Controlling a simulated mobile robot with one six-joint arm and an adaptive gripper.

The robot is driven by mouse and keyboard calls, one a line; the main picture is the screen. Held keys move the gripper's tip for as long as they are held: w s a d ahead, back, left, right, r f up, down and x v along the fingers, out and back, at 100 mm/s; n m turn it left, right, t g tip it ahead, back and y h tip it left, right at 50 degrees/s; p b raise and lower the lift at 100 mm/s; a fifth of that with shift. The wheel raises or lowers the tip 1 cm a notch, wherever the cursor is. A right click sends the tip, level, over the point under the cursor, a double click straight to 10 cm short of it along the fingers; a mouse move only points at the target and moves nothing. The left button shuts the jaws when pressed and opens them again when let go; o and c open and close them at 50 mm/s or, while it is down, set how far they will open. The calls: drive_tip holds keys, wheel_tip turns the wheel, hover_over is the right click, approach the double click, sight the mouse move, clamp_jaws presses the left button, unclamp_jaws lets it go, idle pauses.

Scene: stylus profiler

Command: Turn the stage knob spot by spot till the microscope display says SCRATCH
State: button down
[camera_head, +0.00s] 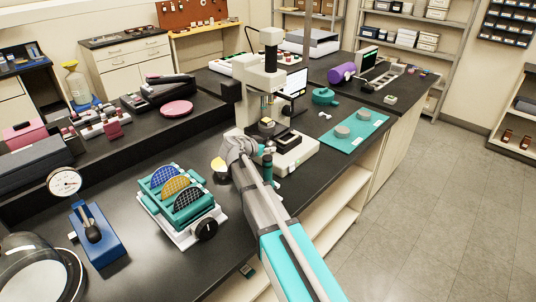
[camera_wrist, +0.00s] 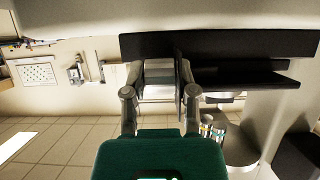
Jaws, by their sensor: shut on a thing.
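The microscope (camera_head: 272,82) stands upright on the dark bench, with a pale base and a small dark stage. Its display (camera_head: 295,83) is a small bright screen behind the column, and its text is too small to read. My gripper (camera_head: 267,153) is at the front of the microscope base, partly hidden by my arm. In the wrist view, my gripper (camera_wrist: 159,78) has its two fingers closed around a pale grey piece (camera_wrist: 158,72), which appears to be the stage knob. The knob cannot be made out in the head view.
A teal rack of patterned wafers (camera_head: 178,190) with a black dial stands left of my arm. A teal mat (camera_head: 352,136) with grey discs lies to the right. A blue stand (camera_head: 98,240) is at lower left. Bare bench lies between the stand and rack.

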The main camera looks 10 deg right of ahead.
drive_tip(key=shift+f+t+h+b, duration=0.1)
drive_tip(key=shift+t+h+b, duration=0.3)
drive_tip(key=shift+b, duration=0.3)
drive_tip(key=shift+c, duration=2)
unclamp_jaws()
